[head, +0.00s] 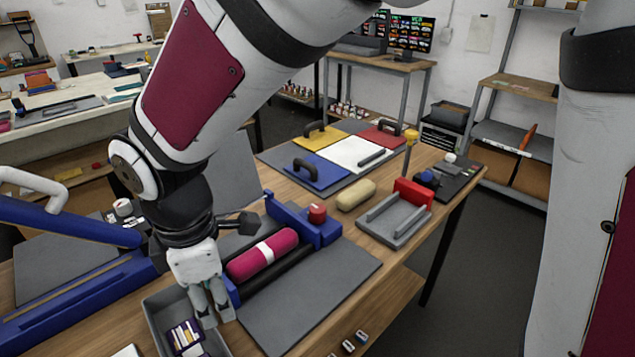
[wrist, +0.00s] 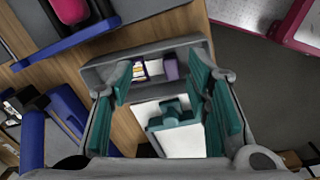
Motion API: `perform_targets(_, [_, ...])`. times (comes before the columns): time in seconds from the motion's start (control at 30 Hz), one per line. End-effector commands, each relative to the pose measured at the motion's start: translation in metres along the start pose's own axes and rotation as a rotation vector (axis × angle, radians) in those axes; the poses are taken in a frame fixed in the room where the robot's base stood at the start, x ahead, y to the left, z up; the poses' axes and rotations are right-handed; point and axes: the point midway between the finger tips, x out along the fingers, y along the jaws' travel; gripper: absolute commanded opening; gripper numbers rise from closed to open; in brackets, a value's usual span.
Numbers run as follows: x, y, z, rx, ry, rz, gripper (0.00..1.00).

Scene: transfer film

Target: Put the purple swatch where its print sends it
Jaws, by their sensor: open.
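A small purple swatch with white and yellow print (head: 186,337) lies in a grey tray (head: 158,320) at the bottom of the head view. In the wrist view, its printed part (wrist: 139,70) and a plain purple part (wrist: 170,69) lie in the tray (wrist: 105,73); I cannot tell whether these are one piece. The print is too small to read. My gripper (head: 213,314) points down above the tray's right side, and in the wrist view its teal fingers (wrist: 162,75) stand apart with nothing held between them.
Blue (head: 320,178), yellow (head: 315,138), white (head: 350,150) and red (head: 382,137) panels lie at the back. A magenta roller (head: 262,254) in a blue press is right beside my gripper. A grey mat (head: 310,290) is clear. A grey holder (head: 395,222) stands right.

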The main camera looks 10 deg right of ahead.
Motion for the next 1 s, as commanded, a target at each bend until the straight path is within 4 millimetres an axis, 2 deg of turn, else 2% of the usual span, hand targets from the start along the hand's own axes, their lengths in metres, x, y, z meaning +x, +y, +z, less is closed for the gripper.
perform_targets(0.03, [-0.017, 0.003, 0.024, 0.112, -0.003, 0.035, 0.44])
perform_targets(0.1, [-0.037, 0.001, 0.058, 0.288, -0.003, 0.076, 0.44])
perform_targets(0.23, [-0.070, -0.012, 0.115, 0.617, 0.013, 0.149, 0.44])
perform_targets(0.4, [-0.103, -0.047, 0.178, 1.043, 0.069, 0.236, 0.44])
perform_targets(0.5, [-0.116, -0.072, 0.206, 1.282, 0.120, 0.279, 0.44])
perform_targets(0.6, [-0.124, -0.095, 0.226, 1.482, 0.175, 0.315, 0.44])
perform_targets(0.73, [-0.128, -0.117, 0.239, 1.662, 0.235, 0.341, 0.44])
perform_targets(0.83, [-0.129, -0.125, 0.244, 1.734, 0.261, 0.349, 0.44])
perform_targets(1.0, [-0.129, -0.128, 0.245, 1.762, 0.271, 0.351, 0.44])
